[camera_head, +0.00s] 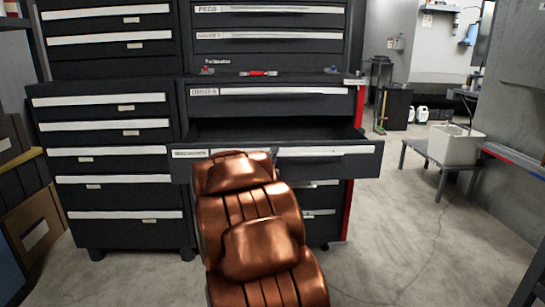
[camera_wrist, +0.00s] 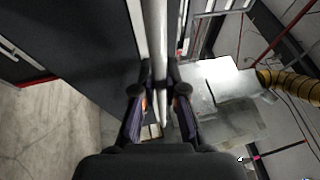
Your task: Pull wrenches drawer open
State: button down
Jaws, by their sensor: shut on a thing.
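The wrenches drawer (camera_head: 357,160) is the dark drawer with a pale handle strip (camera_head: 322,151). It stands pulled out from the black cabinet, and its dark inside shows behind the front. The label at its left end is too small to read surely. My copper-coloured arm reaches up to the middle of this drawer front and hides my gripper and part of the handle in the head view. In the wrist view my gripper (camera_wrist: 160,92) has its two dark fingers on either side of the pale handle bar (camera_wrist: 157,42), shut on it.
The drawer above (camera_head: 280,102) is closed. A second dark drawer cabinet (camera_head: 105,190) stands at left, its drawers closed. Small tools, one red (camera_head: 258,73), lie on the ledge above. A white bin (camera_head: 455,144) sits on a grey table (camera_head: 431,158).

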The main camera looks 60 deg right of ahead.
jog(key=c, duration=1.2)
grip_release()
jog(key=v, duration=0.7)
jog(key=shift+s+a, duration=0.15)
jog(key=shift+a, duration=0.1)
